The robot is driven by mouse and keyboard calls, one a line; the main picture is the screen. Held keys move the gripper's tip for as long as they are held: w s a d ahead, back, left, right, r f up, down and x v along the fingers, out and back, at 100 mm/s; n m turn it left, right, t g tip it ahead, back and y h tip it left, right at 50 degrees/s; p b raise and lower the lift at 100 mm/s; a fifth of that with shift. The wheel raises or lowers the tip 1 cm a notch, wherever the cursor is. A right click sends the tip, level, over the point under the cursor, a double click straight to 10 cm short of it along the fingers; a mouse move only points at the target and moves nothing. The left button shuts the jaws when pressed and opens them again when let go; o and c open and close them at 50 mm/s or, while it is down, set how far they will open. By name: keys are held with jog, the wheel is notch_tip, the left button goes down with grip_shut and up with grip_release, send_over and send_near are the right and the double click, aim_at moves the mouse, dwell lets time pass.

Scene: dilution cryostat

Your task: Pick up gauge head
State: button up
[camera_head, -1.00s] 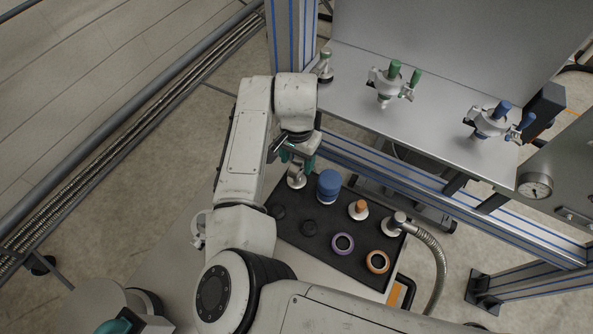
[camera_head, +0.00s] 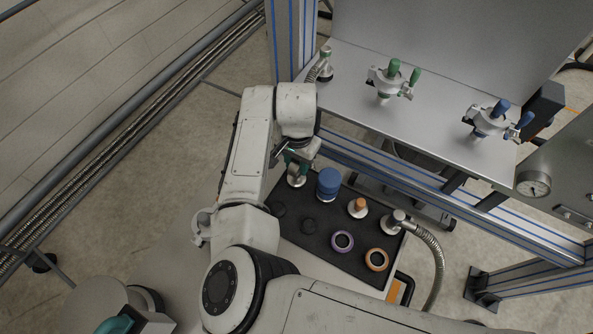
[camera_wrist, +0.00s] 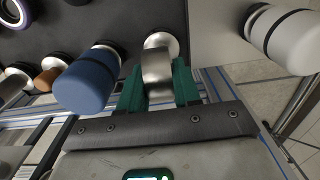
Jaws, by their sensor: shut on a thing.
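The gauge head (camera_head: 296,179), as I take it, is a silver metal cylinder with a round pale flange at the far left corner of the black mat. My gripper (camera_head: 300,160) is over it, pointing down. In the wrist view, the gauge head (camera_wrist: 157,76) sits between the two green fingers of my gripper (camera_wrist: 158,92), which are shut on its sides. Its flange shows beyond the fingers. It appears still at the mat; I cannot tell whether it is lifted clear. My wrist hides part of it in the head view.
A blue cylinder (camera_head: 329,185) stands close to its right. An orange-topped fitting (camera_head: 358,207), a purple ring (camera_head: 342,242), an orange ring (camera_head: 376,259) and a hose elbow (camera_head: 397,221) share the mat (camera_head: 326,262). The metal shelf (camera_head: 430,118) with valves is behind.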

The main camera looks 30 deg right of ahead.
grip_shut()
jog(key=shift+r, duration=0.15)
notch_tip(320, 180, up, 9)
jog(key=shift+r+b, duration=0.2)
jog(key=shift+b, duration=0.5)
jog(key=shift+r, duration=0.25)
